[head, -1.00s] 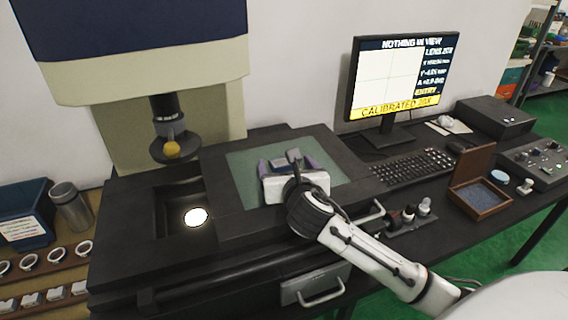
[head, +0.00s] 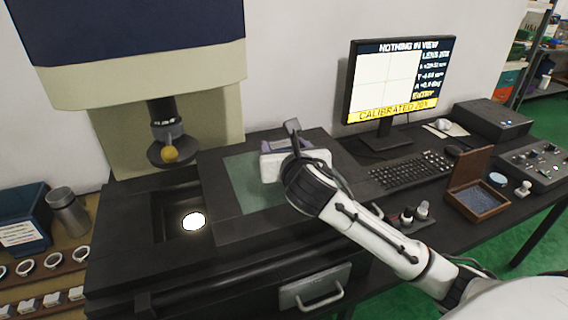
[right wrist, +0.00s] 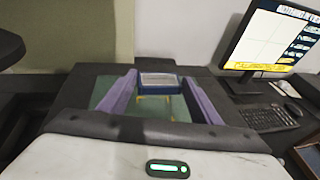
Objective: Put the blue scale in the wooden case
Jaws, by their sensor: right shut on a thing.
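My right gripper (head: 285,146) is over the stage of the measuring machine, its purple fingers pointing away from the head camera. In the right wrist view the blue scale (right wrist: 160,84), a small block with a grey top, is between the fingertips, and the gripper is shut on it. In the head view the scale is hidden or too small to make out. The wooden case (head: 478,203) stands open on the table at the right, its lid raised and its dark lined inside empty. My left gripper is not in view.
The green glass stage (head: 250,185) lies under the gripper. A round pale-blue piece (head: 498,179) and a control box (head: 545,160) are beside the case.

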